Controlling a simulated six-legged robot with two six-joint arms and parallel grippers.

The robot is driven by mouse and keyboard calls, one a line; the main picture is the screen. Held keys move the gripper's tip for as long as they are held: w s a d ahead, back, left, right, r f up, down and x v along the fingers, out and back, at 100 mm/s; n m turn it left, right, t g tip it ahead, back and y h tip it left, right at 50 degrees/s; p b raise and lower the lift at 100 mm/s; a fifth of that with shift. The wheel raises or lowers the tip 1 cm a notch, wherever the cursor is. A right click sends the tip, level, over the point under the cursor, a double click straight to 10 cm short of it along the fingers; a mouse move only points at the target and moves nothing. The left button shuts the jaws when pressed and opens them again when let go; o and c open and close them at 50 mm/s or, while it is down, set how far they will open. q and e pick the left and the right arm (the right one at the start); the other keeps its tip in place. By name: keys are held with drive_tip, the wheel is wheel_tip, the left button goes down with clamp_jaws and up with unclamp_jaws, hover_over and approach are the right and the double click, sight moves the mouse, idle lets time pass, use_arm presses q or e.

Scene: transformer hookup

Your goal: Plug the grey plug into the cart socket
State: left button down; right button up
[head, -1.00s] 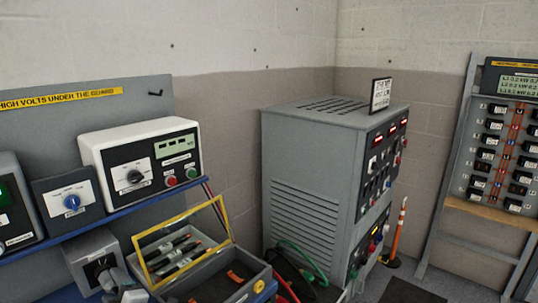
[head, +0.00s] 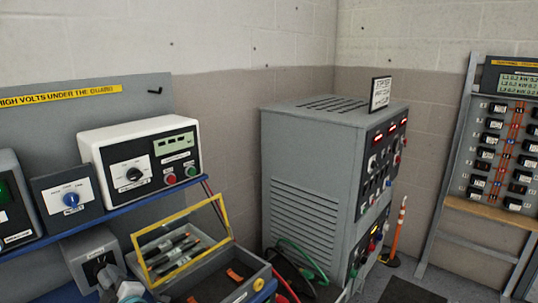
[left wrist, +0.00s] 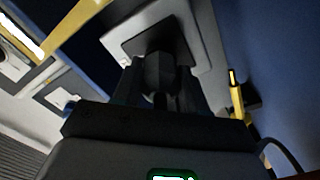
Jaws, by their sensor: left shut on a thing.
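A grey socket box (head: 86,247) with a black face sits below the blue shelf at the lower left of the head view. I take it for the cart socket. It also fills the top middle of the left wrist view (left wrist: 204,30), with its black plate (left wrist: 140,38). My left gripper (head: 108,278) is right in front of that face. In the left wrist view its dark fingers are shut on the grey plug (left wrist: 159,72), which points at the black plate. I cannot tell whether the plug is inside the socket. My right gripper is not in view.
A yellow-framed clear lid (head: 185,238) stands open over a grey tool box (head: 235,285) just right of the gripper. A white metered unit (head: 140,160) and a blue-knob box (head: 68,200) sit on the shelf above. A tall grey cabinet (head: 310,200) stands further right.

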use_arm(q)
drive_tip(key=m+p, duration=0.1)
drive_tip(key=m, duration=0.3)
drive_tip(key=shift+d+r+m, duration=0.1)
drive_tip(key=shift+r+m, duration=0.05)
drive_tip(key=shift+m, duration=0.15)
drive_tip(key=shift+s+f+m+p, duration=0.15)
drive_tip(key=shift+m+p, duration=0.3)
drive_tip(key=shift+m, duration=0.45)
drive_tip(key=shift+f, duration=0.15)
